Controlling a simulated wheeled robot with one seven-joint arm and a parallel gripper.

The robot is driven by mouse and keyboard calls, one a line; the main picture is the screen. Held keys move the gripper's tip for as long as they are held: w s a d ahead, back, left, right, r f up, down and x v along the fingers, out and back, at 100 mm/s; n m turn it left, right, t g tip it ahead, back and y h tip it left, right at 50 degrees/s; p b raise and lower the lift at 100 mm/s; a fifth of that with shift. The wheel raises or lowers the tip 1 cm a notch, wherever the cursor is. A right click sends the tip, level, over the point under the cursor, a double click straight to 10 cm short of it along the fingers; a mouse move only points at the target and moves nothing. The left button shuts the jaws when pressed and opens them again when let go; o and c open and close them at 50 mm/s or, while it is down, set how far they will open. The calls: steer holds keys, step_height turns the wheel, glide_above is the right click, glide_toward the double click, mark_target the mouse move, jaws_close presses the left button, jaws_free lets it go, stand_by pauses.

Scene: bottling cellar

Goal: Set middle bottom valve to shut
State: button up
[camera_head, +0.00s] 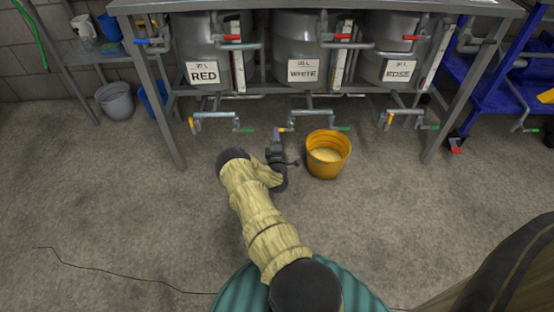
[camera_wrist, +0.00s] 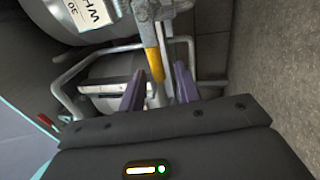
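The middle bottom valve hangs on the pipework under the tank labelled WHITE (camera_head: 303,71). Its left end is mostly hidden by my gripper in the head view, and a green-tipped end (camera_head: 341,128) shows to the right. My gripper (camera_head: 280,134) is at the left end of this pipework. In the wrist view, a yellow-tipped valve lever (camera_wrist: 155,65) reaches between my two purple fingers (camera_wrist: 158,88). The fingers stand apart, with a visible gap on each side of the lever.
A yellow bucket (camera_head: 338,140) with pale contents stands on the floor just right of my gripper. The RED (camera_head: 203,72) and ROSE (camera_head: 398,70) tanks flank the middle one. Table legs (camera_head: 160,110) stand left and right. The front floor is mostly clear.

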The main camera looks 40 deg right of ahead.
steer(key=p+v, duration=0.5)
steer(key=v, duration=0.9)
steer(key=shift+s+a, duration=0.2)
steer(key=shift+a, duration=0.05)
steer(key=shift+f, duration=0.1)
